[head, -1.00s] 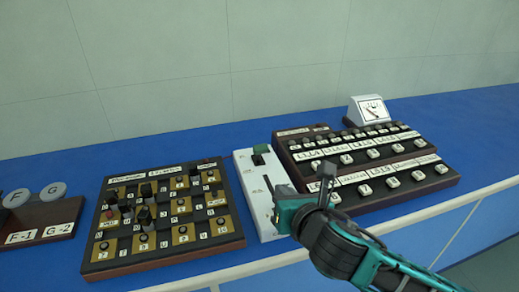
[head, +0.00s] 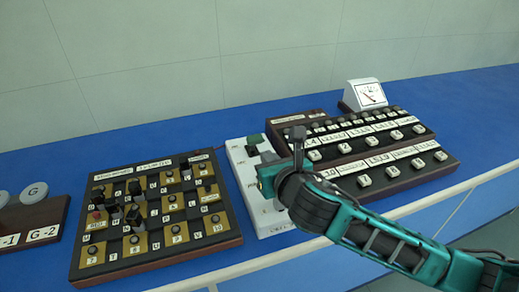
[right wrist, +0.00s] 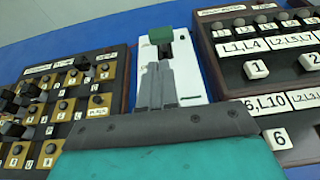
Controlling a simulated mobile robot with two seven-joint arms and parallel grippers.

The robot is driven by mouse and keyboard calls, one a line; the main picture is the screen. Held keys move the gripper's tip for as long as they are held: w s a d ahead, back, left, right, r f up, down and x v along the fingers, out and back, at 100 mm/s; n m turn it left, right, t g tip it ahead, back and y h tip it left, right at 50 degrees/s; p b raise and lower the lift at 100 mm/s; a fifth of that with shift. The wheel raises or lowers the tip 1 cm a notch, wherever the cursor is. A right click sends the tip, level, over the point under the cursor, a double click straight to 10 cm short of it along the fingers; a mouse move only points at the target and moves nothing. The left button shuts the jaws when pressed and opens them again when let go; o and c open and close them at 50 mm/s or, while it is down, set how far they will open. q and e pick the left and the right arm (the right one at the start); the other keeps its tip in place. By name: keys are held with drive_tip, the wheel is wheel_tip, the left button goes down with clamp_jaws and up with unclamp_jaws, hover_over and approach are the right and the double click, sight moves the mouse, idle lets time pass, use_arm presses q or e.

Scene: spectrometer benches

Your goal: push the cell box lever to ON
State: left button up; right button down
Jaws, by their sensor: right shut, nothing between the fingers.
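The cell box looks to be the narrow white box (head: 243,179) between two dark panels. A lever with a green top (head: 256,139) stands near its far end. In the right wrist view the green top (right wrist: 160,36) shows just beyond my fingertips, with a dark part under it. My right gripper (head: 266,162) is over the middle to far part of the white box, on the near side of the lever. In the right wrist view its two grey fingers (right wrist: 158,72) are shut together and empty. I cannot tell whether they touch the lever. My left gripper is not in view.
A dark panel with brass strips and black knobs (head: 148,215) lies left of the box. A stepped panel with white keys (head: 365,160) lies right, close to my arm. A white meter (head: 365,95) stands behind it. Blue bench top (head: 130,140) is clear behind the left panel.

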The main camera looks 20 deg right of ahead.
sight(254, 145)
drive_tip(key=x, duration=0.6)
drive_tip(key=shift+w+f, duration=0.15)
drive_tip(key=shift+w, duration=0.15)
